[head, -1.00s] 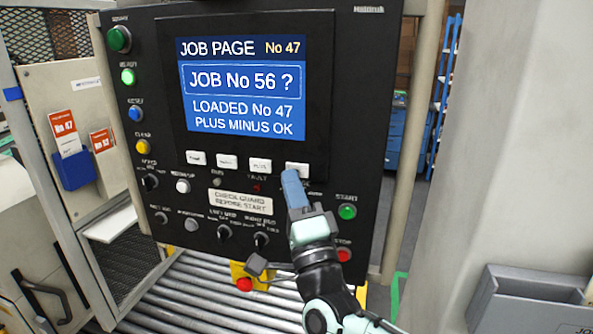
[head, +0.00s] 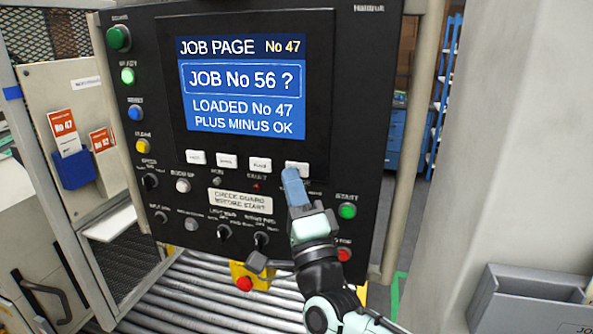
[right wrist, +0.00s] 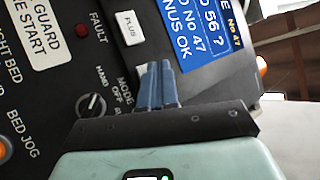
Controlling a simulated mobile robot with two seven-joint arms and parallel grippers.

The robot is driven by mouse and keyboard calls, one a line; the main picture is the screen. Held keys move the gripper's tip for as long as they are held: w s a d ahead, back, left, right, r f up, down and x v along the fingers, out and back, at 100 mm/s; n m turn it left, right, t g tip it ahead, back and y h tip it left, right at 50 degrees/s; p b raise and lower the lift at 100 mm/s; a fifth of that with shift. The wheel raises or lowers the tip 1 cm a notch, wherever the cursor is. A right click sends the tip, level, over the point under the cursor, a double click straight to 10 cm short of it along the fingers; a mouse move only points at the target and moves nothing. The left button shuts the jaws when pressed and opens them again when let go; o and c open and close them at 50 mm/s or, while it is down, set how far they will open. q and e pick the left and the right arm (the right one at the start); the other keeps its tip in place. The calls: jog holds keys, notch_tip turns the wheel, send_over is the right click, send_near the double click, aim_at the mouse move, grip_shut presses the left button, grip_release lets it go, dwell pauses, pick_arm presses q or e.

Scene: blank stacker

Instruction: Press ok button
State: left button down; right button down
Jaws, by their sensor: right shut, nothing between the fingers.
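The screen (head: 246,85) on the black control panel reads "JOB PAGE No 47", "JOB No 56 ?", "LOADED No 47" and "PLUS MINUS OK". A row of white buttons sits under it. The rightmost white button (head: 298,166) is partly covered by my right gripper (head: 291,175); its label is hidden. My right gripper is shut and empty, its blue fingertips at that button's lower edge; I cannot tell whether they touch it. In the right wrist view the fingers (right wrist: 158,82) point at the panel beside the PLUS button (right wrist: 130,27). My left gripper is not in view.
The green START button (head: 347,211) and red stop button (head: 344,255) are close right of my right gripper. Knobs (head: 261,240) lie below left. A roller conveyor (head: 190,290) runs under the panel. A grey bin (head: 530,300) stands at lower right.

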jog(key=shift+w, duration=0.3)
jog(key=shift+w+d+b, duration=0.2)
jog(key=shift+w+b, duration=0.1)
jog(key=shift+w, duration=0.05)
dwell(0.5)
dwell(0.4)
jog(key=shift+s+a+b, duration=0.25)
jog(key=shift+s+b, duration=0.4)
jog(key=shift+s, duration=0.1)
jog(key=s, duration=0.1)
jog(key=s+a+b, duration=0.1)
jog(key=s, duration=0.1)
jog(key=s+b, duration=0.1)
jog(key=shift+s+a+f, duration=0.15)
jog(key=shift+s+a, duration=0.1)
jog(key=shift+s, duration=0.15)
